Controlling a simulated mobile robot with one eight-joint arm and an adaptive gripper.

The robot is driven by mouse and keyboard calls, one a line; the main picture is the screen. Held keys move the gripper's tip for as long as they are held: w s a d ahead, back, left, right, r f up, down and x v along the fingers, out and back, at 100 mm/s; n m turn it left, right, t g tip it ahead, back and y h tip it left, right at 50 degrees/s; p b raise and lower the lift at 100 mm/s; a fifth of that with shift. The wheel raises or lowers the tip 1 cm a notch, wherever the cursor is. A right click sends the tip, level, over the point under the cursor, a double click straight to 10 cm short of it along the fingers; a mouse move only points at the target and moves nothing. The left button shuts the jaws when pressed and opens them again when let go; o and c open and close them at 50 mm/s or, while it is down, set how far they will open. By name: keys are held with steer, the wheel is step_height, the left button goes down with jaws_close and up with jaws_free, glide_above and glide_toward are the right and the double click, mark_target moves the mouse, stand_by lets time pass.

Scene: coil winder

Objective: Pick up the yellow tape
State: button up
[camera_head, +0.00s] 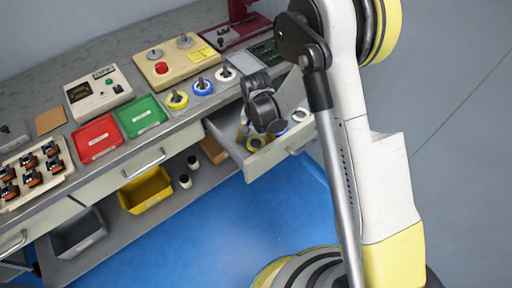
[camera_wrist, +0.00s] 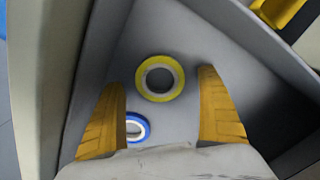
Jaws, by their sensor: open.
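A yellow tape roll with a pale core (camera_wrist: 160,61) lies flat in the open drawer (camera_head: 222,135). In the wrist view it sits ahead of my gripper (camera_wrist: 160,108), centred between the two orange fingertips and slightly beyond them. My gripper is open and empty. The fingers are partly hidden by the wrist in the head view.
A blue tape roll (camera_wrist: 137,128) lies in the drawer near the left finger. Drawer walls stand close on both sides. A yellow bin (camera_head: 147,191) stands below.

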steer(key=shift+f, duration=0.4)
steer(key=shift+r, duration=0.1)
steer(key=c, duration=1.1)
steer(key=shift+c, duration=0.2)
